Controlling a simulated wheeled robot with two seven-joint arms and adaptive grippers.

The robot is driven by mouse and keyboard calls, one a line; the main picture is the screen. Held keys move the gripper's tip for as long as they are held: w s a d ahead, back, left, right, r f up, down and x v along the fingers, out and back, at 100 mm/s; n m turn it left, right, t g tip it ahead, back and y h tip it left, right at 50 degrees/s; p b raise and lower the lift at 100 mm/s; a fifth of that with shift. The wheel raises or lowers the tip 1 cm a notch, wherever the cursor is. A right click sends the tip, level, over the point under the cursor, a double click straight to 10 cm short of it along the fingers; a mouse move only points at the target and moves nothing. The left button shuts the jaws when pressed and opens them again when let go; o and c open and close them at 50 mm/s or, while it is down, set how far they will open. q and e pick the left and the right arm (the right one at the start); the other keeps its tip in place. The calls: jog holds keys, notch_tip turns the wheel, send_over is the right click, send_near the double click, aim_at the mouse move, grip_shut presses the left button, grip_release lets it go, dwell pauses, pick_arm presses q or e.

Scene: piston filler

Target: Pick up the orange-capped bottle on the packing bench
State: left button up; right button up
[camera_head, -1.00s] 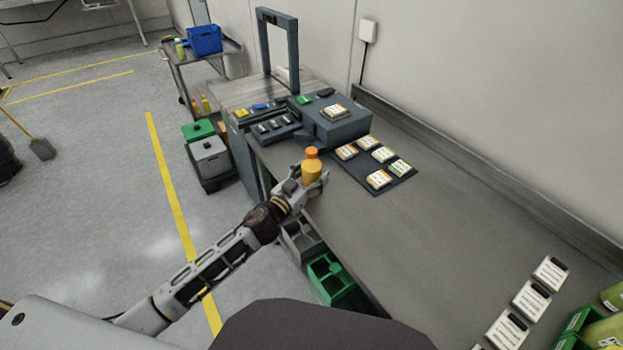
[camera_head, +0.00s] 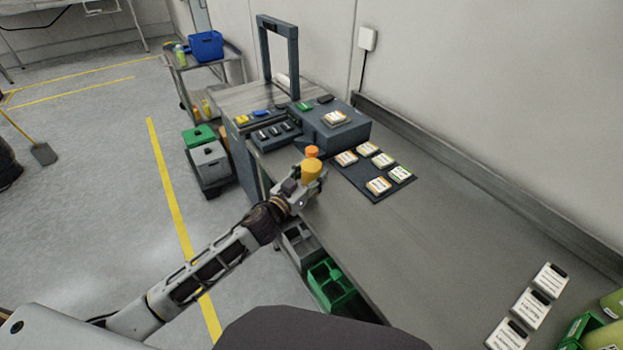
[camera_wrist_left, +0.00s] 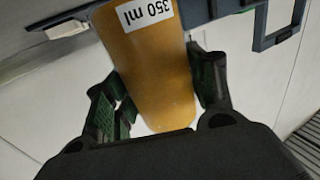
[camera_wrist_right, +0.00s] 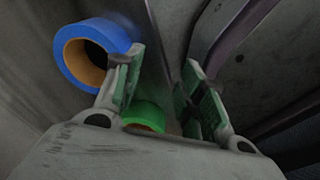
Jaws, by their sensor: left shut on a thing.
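The orange-capped bottle (camera_head: 311,169) is amber-orange and stands roughly upright at the front edge of the packing bench (camera_head: 420,255). My left gripper (camera_head: 311,184) is shut on its body, and the cap shows above the fingers. In the left wrist view the bottle (camera_wrist_left: 150,70) lies between the two green-padded fingers (camera_wrist_left: 155,95), with a white "350 ml" label. The bottle's base is hidden in the head view, so I cannot tell whether it touches the bench. My right gripper (camera_wrist_right: 160,90) shows only in its wrist view, with its fingers apart and nothing between them.
A dark mat (camera_head: 376,196) with several labelled packs lies just beyond the bottle. A grey machine (camera_head: 338,130) and a dark arch (camera_head: 263,50) stand behind. A blue tape roll (camera_wrist_right: 90,52) is near my right gripper.

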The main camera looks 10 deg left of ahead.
aim_at(309, 158)
pick_arm(q)
notch_tip(309, 158, up, 6)
jog(key=shift+r+p, duration=0.1)
jog(key=shift+p, duration=0.35)
jog(key=shift+r, duration=0.55)
pick_arm(e)
jog(key=shift+s+a+r, duration=0.5)
jog(key=shift+s+a, duration=0.25)
jog(key=shift+a, duration=0.1)
jog(key=shift+w, duration=0.15)
